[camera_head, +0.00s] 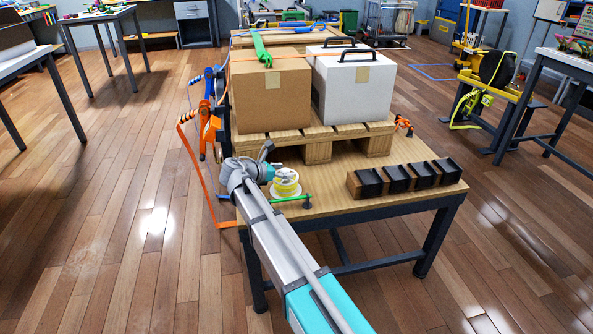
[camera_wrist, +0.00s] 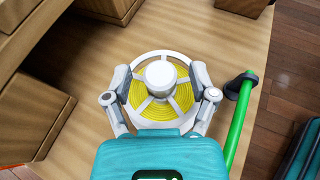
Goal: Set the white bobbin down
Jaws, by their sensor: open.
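The white bobbin (camera_head: 287,188), wound with yellow cord, is at the near left part of the wooden table (camera_head: 330,203). It appears to rest on the tabletop. In the wrist view the bobbin (camera_wrist: 160,60) shows its white spoked rim and round white hub, facing my camera. My gripper (camera_wrist: 160,78) is open, with one finger on each side of the bobbin, over its rim. Whether either finger touches it I cannot tell. In the head view my gripper (camera_head: 276,174) is just above the bobbin, and the fingertips are partly hidden.
A green bar with a black end (camera_wrist: 238,110) lies close right of the bobbin. A row of black-topped blocks (camera_head: 405,178) stands at the table's right. Behind is a wooden pallet (camera_head: 317,149) bearing a brown box (camera_head: 270,98) and a white box (camera_head: 355,95). An orange strap (camera_head: 194,165) hangs left.

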